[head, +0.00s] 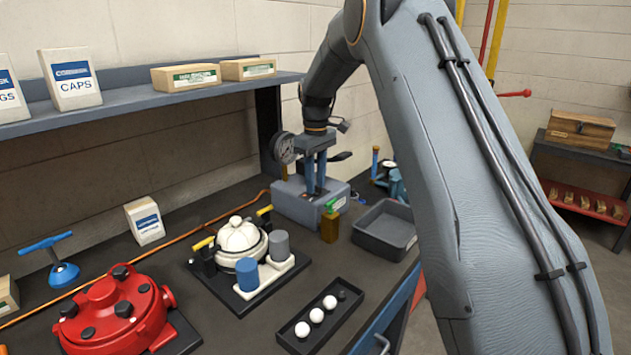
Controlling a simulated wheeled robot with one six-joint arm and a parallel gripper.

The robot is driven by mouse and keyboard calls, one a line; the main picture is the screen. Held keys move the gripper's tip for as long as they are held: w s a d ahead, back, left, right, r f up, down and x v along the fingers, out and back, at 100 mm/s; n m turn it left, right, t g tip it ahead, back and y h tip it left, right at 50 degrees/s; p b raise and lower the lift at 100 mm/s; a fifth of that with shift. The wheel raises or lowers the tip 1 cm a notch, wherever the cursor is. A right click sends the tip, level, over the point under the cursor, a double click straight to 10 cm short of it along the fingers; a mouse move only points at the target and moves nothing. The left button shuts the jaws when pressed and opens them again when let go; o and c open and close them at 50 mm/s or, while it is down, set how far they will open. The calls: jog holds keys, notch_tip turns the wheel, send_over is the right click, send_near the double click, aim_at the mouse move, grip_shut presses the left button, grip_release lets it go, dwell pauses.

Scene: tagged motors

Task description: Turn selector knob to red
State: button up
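I cannot single out a selector knob with a red mark. A red round housing (105,318) at the lower left carries dark knobs, one on its top (123,309). A white domed unit (239,236) stands on a black base, with a blue cylinder (247,273) and a grey cylinder (279,244) in front. My arm reaches from the right to the back of the bench.
A black tray (293,341) with white balls lies at the front. A grey bin (379,246) and a small amber bottle (330,226) stand near the box. A shelf (150,97) with cartons overhangs the back. A blue-handled tool (60,270) is at left.

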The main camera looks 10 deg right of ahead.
jog(key=shift+r, duration=0.1)
notch_tip(320, 180, up, 8)
jog(key=shift+f+b, duration=0.2)
jog(key=shift+b, duration=1)
jog(key=shift+a, duration=0.1)
